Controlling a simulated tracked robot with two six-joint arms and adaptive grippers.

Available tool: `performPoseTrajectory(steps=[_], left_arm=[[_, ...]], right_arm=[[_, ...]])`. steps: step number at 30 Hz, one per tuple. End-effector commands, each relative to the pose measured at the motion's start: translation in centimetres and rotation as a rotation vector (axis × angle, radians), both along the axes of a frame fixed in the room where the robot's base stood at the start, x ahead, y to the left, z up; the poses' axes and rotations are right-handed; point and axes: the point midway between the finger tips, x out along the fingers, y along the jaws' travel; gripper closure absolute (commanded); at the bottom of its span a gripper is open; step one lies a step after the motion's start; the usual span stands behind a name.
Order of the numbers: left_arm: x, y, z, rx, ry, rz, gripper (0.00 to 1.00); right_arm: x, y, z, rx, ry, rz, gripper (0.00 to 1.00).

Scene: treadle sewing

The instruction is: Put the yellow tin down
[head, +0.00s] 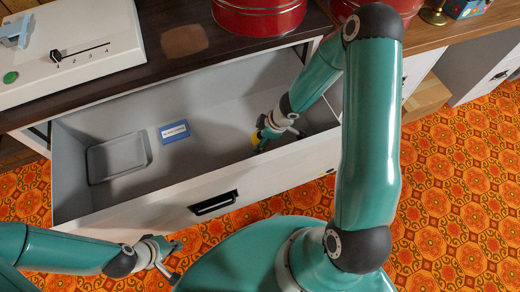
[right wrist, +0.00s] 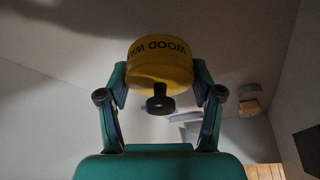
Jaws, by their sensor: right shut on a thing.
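The yellow tin (right wrist: 160,68), with dark "WOOD WA…" lettering that reads upside down in the right wrist view, is between the two fingers of my right gripper (right wrist: 160,82). In the head view, my right gripper (head: 270,132) is inside the open drawer (head: 110,210), near its right end. Only a small yellow part of the tin (head: 256,138) shows there. Whether the tin touches the drawer floor cannot be told. My left gripper (head: 177,262) is open and empty, in front of the drawer.
In the drawer lie a grey tray (head: 118,157) at the left and a blue-and-white labelled box (head: 174,132) in the middle. A white machine (head: 70,50) with a slider and red tins (head: 258,18) stand on the dark top above. Drawer floor between box and gripper is clear.

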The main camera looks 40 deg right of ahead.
Motion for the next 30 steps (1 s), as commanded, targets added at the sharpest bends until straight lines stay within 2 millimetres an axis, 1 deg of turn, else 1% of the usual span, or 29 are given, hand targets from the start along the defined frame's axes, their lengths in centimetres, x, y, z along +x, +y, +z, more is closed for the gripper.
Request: performPoseTrajectory(steps=[5, 10, 13, 23, 26, 27, 29, 30], left_arm=[[0.0, 0.0, -1.1, 0.000, -0.001, 0.000, 1.00], [0.0, 0.0, -3.4, 0.000, 0.000, 0.000, 1.00], [0.0, 0.0, -4.4, 0.000, 0.000, 0.000, 1.00], [0.0, 0.0, -4.4, 0.000, -0.001, 0.000, 1.00], [0.0, 0.0, -4.7, 0.000, -0.001, 0.000, 1.00], [0.0, 0.0, -4.5, 0.000, -0.001, 0.000, 1.00], [0.0, 0.0, -4.5, 0.000, -0.001, 0.000, 1.00], [0.0, 0.0, -4.5, 0.000, -0.001, 0.000, 1.00]], right_arm=[[0.0, 0.0, -1.1, 0.000, -0.001, 0.001, 0.73], [0.0, 0.0, -3.4, 0.000, 0.000, 0.001, 0.73], [0.1, 0.0, -4.4, 0.000, -0.001, 0.001, 0.73], [0.1, 0.1, -4.4, -0.001, -0.001, 0.002, 0.73], [0.1, 0.1, -4.7, -0.001, -0.001, 0.002, 0.73], [0.0, 0.1, -4.6, 0.000, 0.000, 0.001, 0.28], [0.0, 0.1, -4.6, 0.000, 0.000, 0.002, 0.18], [0.0, 0.1, -4.6, 0.000, 0.000, 0.002, 0.12]])
